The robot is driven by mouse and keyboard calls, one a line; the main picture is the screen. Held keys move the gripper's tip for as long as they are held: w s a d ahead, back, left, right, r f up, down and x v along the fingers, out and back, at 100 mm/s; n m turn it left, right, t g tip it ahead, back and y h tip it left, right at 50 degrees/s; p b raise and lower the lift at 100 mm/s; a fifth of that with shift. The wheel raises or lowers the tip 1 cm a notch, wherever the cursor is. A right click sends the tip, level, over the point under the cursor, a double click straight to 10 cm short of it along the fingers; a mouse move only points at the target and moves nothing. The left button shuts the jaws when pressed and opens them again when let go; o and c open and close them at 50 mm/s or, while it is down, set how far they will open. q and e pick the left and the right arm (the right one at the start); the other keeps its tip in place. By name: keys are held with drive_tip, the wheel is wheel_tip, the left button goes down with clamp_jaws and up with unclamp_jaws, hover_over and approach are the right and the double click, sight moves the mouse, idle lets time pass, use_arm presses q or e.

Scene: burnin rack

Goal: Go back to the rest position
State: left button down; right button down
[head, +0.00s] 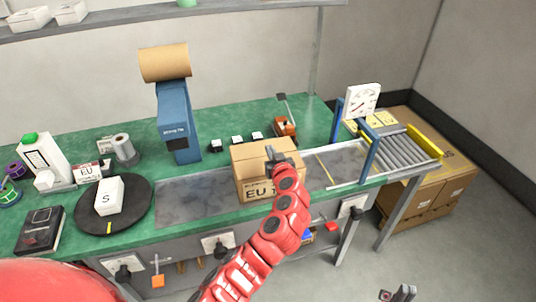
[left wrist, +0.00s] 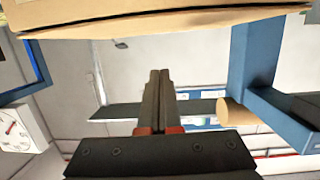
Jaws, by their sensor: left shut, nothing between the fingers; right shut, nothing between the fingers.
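My left gripper (head: 272,153) is at the top of the carton marked EU (head: 262,180), in front of its upper face. Its two fingers are together with nothing between them, and they show closed in the left wrist view (left wrist: 158,100). That view appears upside down, with the carton (left wrist: 160,18) across its top edge, so the fingers are over the box. I cannot tell if they touch it. My right gripper (head: 399,294) shows at the bottom edge, low over the floor, shut and empty; part of it is cut off.
The carton sits on the grey conveyor strip (head: 190,200) of the green bench. A blue stand (head: 175,120) with a brown paper roll (head: 164,62) is left of it. A blue frame (head: 372,150) and rollers (head: 404,150) are to the right. The floor (head: 470,250) at lower right is clear.

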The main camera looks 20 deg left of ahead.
use_arm(q)
drive_tip(key=b+v, duration=0.2)
drive_tip(key=v, duration=0.5)
